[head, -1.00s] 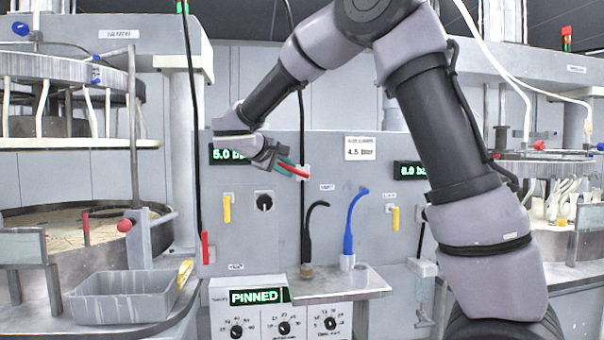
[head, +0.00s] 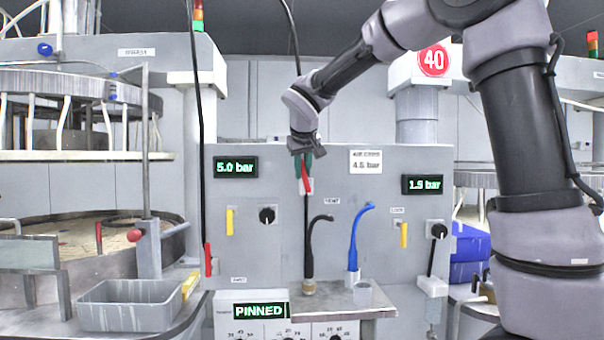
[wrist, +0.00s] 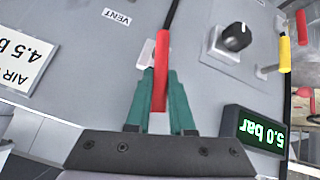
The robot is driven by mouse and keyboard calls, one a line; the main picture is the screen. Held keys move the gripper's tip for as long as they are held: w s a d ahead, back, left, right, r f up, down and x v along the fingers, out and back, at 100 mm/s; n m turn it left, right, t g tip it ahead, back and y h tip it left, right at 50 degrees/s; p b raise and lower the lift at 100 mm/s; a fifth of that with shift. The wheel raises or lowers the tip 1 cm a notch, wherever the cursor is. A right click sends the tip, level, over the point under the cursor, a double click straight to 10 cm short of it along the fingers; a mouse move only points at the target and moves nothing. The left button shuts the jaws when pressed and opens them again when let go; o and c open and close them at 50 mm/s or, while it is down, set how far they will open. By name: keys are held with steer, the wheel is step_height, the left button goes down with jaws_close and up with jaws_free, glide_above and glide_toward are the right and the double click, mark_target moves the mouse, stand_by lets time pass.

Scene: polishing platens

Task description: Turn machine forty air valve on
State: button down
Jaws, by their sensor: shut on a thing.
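The air valve's red lever (head: 305,180) stands nearly upright at its pale valve body (head: 308,186) on the grey panel, in line with the black hose below. My gripper (head: 303,160) reaches it from above, with its green fingers shut on the lever. In the wrist view the lever (wrist: 162,70) lies between the two green fingers (wrist: 160,98). A round red sign reading 40 (head: 433,60) is on the column at the right. The right display (head: 422,185) reads about 1.9 bar; the left display (head: 235,167) reads 5.0 bar.
Black knobs (head: 267,215) and yellow handles (head: 230,221) flank the valve. A black hose end (head: 310,250) and a blue hose (head: 355,235) stand on the shelf below. A grey tray (head: 125,305) is at the left and a blue bin (head: 468,250) at the right.

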steer(key=shift+d+m+y, duration=0.6)
steer(key=shift+d+y, duration=0.1)
steer(key=shift+y, duration=0.4)
steer(key=c, duration=0.8)
jaws_free()
steer(key=v, duration=1)
steer(key=shift+s+d+r, duration=0.15)
steer(key=shift+s+r, duration=0.1)
steer(key=shift+s, duration=0.05)
